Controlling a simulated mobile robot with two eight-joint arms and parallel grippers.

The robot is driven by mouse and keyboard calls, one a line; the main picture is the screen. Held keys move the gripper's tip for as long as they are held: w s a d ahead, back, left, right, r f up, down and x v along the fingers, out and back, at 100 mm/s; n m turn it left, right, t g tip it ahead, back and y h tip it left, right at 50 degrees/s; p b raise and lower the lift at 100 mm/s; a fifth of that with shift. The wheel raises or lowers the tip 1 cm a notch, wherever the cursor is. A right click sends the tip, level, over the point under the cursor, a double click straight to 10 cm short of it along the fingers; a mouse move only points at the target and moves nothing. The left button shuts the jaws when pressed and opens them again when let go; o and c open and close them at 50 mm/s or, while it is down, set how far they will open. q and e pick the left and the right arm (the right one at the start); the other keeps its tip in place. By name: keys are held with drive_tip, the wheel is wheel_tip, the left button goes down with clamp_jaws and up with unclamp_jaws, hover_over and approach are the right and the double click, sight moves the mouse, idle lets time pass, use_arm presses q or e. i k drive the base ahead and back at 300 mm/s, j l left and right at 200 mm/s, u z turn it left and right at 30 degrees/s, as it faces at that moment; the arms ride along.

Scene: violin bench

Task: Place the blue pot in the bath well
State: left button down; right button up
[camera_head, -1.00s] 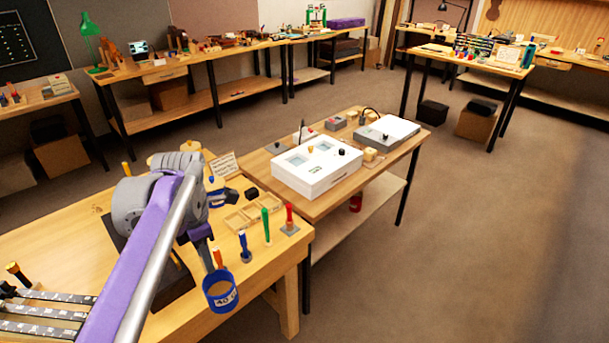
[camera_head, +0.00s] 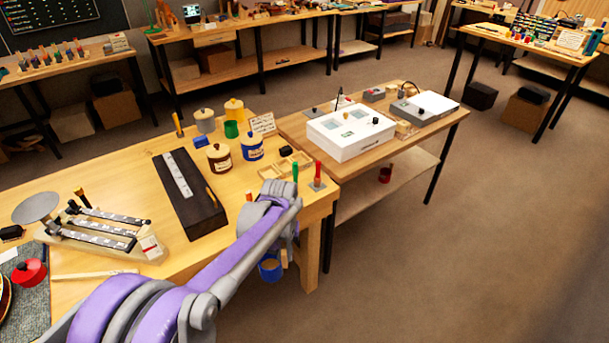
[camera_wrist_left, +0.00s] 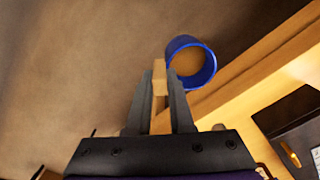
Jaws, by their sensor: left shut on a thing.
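The blue pot (camera_head: 270,268) is a small open cup with a pale label and a tan inside. My left gripper (camera_head: 284,256) is shut on its tan handle and holds it off the front edge of the wooden bench, over the floor. In the left wrist view the pot (camera_wrist_left: 191,64) shows just beyond the fingers (camera_wrist_left: 158,85), with the handle between them. The bath is a white box (camera_head: 350,142) with two grey square wells (camera_head: 333,125) in its top, on the right-hand table. It stands apart from the gripper, to the upper right. My right gripper is out of view.
A red-handled tool (camera_head: 317,174) and a green-handled one (camera_head: 295,171) stand at the bench corner near my arm. A lidded blue jar (camera_head: 251,147) and a wooden tray (camera_head: 284,165) are behind. A grey device (camera_head: 424,107) is right of the bath. Open floor lies in front.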

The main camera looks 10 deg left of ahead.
sight(332, 131)
drive_tip(key=i+l+u, duration=0.1)
drive_tip(key=i+l, duration=0.5)
drive_tip(key=i+l+u, duration=0.15)
drive_tip(key=l, duration=0.25)
drive_tip(key=i+l+u, duration=0.1)
drive_tip(key=i+l, duration=0.55)
drive_tip(key=l, duration=0.15)
drive_tip(key=i+l+u, duration=0.15)
drive_tip(key=l, duration=0.25)
drive_tip(key=i, duration=0.1)
